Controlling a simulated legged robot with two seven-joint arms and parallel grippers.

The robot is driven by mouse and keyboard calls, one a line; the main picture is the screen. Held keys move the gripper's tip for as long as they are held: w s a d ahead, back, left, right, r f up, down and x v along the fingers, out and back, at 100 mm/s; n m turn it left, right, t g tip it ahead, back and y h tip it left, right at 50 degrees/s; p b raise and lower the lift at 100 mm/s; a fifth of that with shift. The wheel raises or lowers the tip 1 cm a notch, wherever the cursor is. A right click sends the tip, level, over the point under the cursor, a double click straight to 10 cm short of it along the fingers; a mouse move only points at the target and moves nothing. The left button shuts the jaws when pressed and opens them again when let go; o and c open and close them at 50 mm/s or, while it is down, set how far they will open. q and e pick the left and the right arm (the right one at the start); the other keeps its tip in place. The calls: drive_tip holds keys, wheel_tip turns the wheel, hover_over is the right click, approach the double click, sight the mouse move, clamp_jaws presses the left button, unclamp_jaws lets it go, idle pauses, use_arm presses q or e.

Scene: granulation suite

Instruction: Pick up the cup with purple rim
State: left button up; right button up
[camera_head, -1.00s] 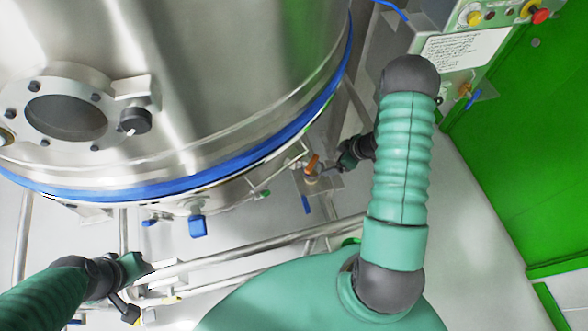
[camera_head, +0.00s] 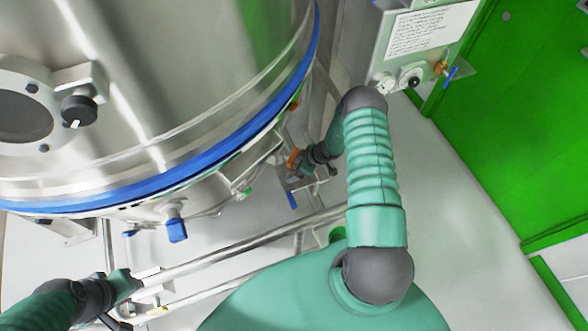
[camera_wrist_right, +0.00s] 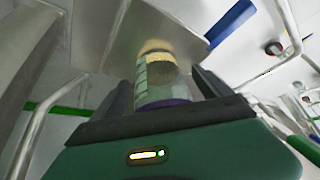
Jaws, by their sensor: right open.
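The cup with the purple rim (camera_wrist_right: 158,78) shows in the right wrist view as a clear cylinder with markings. Its purple rim faces my gripper, and something tan shows at its far end. My right gripper (camera_wrist_right: 163,90) is open, with one dark finger on each side of the cup. I cannot tell whether the fingers touch it. In the head view my right gripper (camera_head: 312,158) is beside an orange part (camera_head: 293,159) under the vessel; the cup is not clear there. My left gripper (camera_head: 122,288) is at the lower left, its jaws unclear.
A large steel vessel (camera_head: 190,80) with a blue band fills the upper left. Steel rails (camera_head: 235,250) run below it. A control box (camera_head: 425,45) hangs at the upper right, before a green door (camera_head: 520,120). Grey floor at right (camera_head: 465,220) is clear.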

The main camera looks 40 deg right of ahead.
drive_tip(key=shift+d, duration=0.15)
drive_tip(key=shift+a+r, duration=0.1)
drive_tip(key=shift+a, duration=0.15)
drive_tip(key=c, duration=0.9)
drive_tip(key=shift+d, duration=0.15)
drive_tip(key=c, duration=0.7)
